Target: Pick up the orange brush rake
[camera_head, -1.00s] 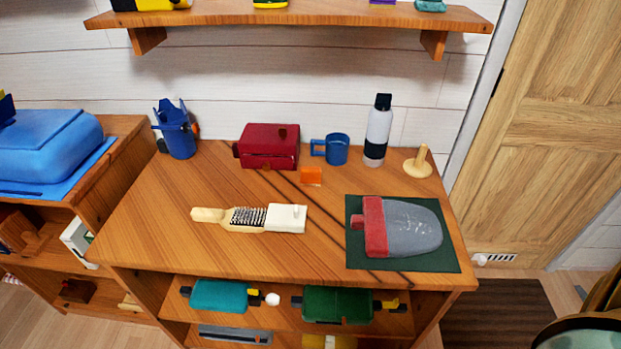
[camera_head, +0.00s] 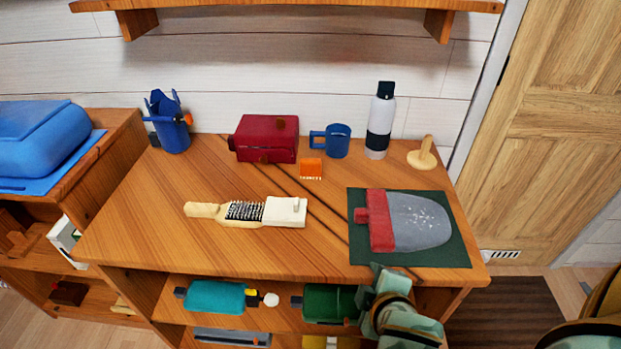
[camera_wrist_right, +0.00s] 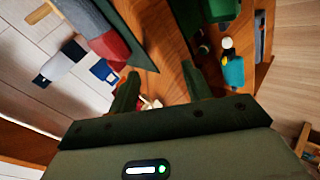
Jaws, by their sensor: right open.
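The orange brush rake (camera_head: 311,169) is a small orange block with a pale toothed lower edge. It lies on the wooden desk top (camera_head: 150,240), in front of the red box and blue mug. My right gripper (camera_head: 368,284) is at the desk's front edge, below the green mat, well short of the rake and apart from it. The right wrist view shows its two fingers (camera_wrist_right: 160,78) spread with nothing gripped. My left gripper is not in view.
A wooden brush (camera_head: 245,212) lies in front of the rake. A red-and-grey object (camera_head: 415,222) rests on a green mat (camera_head: 445,255). The red box (camera_head: 265,140), blue mug (camera_head: 337,143) and bottle (camera_head: 380,125) stand behind. A shelf (camera_head: 290,5) hangs above.

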